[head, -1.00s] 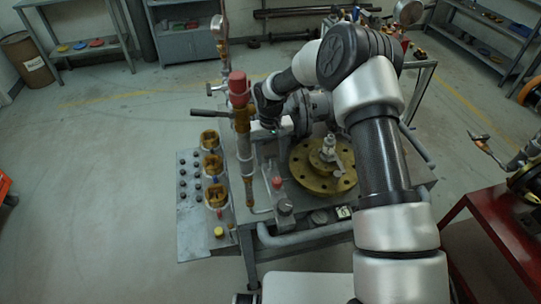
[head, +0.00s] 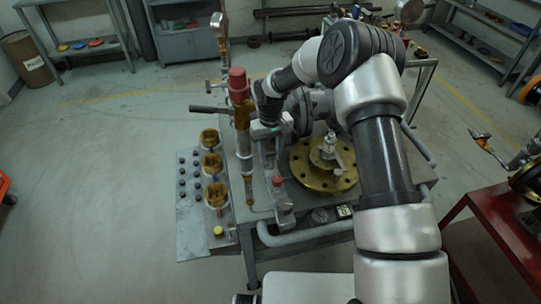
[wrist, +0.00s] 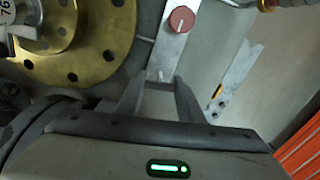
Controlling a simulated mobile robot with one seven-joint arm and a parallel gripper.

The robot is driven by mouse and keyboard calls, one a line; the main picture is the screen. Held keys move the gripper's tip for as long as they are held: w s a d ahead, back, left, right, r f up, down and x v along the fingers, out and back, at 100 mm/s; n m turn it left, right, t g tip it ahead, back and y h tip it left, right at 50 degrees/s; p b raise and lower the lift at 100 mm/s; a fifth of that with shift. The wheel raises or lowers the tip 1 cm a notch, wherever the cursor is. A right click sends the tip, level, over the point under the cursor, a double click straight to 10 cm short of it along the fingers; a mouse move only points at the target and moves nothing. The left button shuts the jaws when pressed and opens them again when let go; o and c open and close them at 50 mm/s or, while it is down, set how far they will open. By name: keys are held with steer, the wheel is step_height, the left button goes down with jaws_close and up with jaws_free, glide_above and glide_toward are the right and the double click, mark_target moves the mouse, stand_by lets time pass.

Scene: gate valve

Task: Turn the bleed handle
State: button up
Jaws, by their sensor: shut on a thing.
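A grey metal bar, which looks like the bleed handle, shows in the wrist view (wrist: 172,45) with a round red knob (wrist: 181,19) on it. My gripper (wrist: 160,82) has its two fingertips around the near end of this bar. The fingers are shut on it, with the contact only partly visible. In the head view my gripper (head: 268,136) points down at the left side of the valve stand, and the red knob (head: 277,181) shows just in front of it. My wrist hides part of the bar there.
A brass flange (head: 318,184) lies right of the bar. A red-topped vertical pipe (head: 238,90) with a black side lever (head: 208,110) stands close left of my gripper. A panel with brass fittings (head: 216,195) is further left.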

mark_target(271, 153)
steer(key=n+b, duration=0.1)
steer(key=n, duration=0.2)
steer(key=shift+n, duration=0.3)
steer(key=n+b, duration=0.1)
steer(key=n, duration=0.2)
steer(key=shift+n, duration=0.3)
steer(key=n, duration=0.3)
steer(key=shift+n, duration=2.2)
steer(key=o, duration=1.1)
steer(key=shift+c, duration=0.2)
step_height(271, 153, up, 18)
steer(key=shift+f, duration=0.25)
